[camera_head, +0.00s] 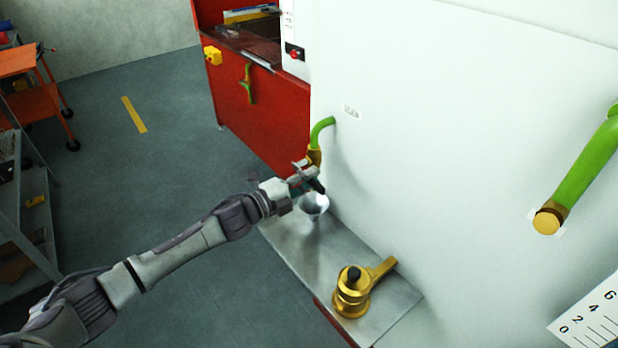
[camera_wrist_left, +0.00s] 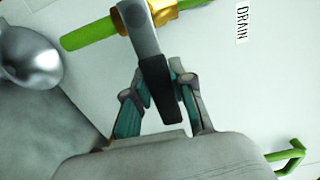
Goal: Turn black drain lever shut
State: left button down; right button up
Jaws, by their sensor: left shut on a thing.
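The black drain lever (camera_wrist_left: 158,88) shows in the left wrist view, with a grey metal upper part joined to a brass valve body (camera_wrist_left: 163,10) on a green pipe. My left gripper (camera_wrist_left: 160,92) is shut on the lever's black handle, one finger on each side. In the head view my left gripper (camera_head: 308,180) is at the valve below the bent green pipe (camera_head: 322,128), and it partly hides the lever. My right gripper is not in view.
A silver bowl-like cup (camera_head: 314,204) is just below the gripper, above a grey metal shelf (camera_head: 290,240). A brass fitting with a black top (camera_head: 353,288) stands on the shelf's near end. The white wall (camera_head: 440,130) rises close on the right. Open floor lies left.

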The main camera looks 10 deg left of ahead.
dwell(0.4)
pick_arm(q)
jog(key=c, duration=1)
grip_release()
jog(key=shift+o, duration=0.2)
jog(key=shift+a, duration=0.1)
jog(key=v, duration=1.2)
